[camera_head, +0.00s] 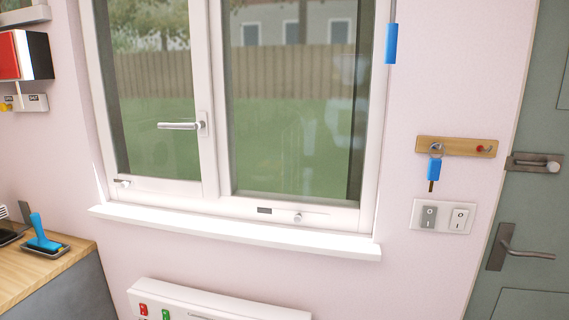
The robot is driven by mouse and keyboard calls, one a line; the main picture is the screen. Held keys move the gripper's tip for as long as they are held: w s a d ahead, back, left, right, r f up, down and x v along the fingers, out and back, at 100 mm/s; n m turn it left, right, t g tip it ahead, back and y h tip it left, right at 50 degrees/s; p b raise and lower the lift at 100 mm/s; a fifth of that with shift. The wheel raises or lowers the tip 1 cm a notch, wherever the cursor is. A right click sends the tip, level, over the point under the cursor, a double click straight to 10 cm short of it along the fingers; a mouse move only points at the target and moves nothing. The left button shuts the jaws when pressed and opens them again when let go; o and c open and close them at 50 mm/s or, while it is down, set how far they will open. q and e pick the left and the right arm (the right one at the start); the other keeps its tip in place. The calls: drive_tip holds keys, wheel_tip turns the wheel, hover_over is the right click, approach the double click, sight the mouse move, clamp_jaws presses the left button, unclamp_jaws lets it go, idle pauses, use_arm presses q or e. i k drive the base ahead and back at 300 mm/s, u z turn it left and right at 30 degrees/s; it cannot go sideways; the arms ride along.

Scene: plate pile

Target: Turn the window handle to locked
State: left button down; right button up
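The window handle (181,126) is a silver lever on a white base plate, on the frame post between the two panes. Its lever lies level and points left from the plate. The window (209,185) has a white frame and looks closed. Neither of my grippers shows in the head view.
A white sill (235,234) juts out below the window. A wooden key rack (456,146) with a blue-tagged key (434,169) and a switch plate (443,217) are to the right, beside a grey-green door (538,220). A wooden counter (60,270) stands lower left. A white panel (215,302) is below the sill.

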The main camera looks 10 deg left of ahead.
sight(196, 126)
drive_tip(key=k, duration=0.25)
drive_tip(key=u, duration=0.65)
drive_tip(key=i, duration=1.35)
drive_tip(key=z, duration=0.7)
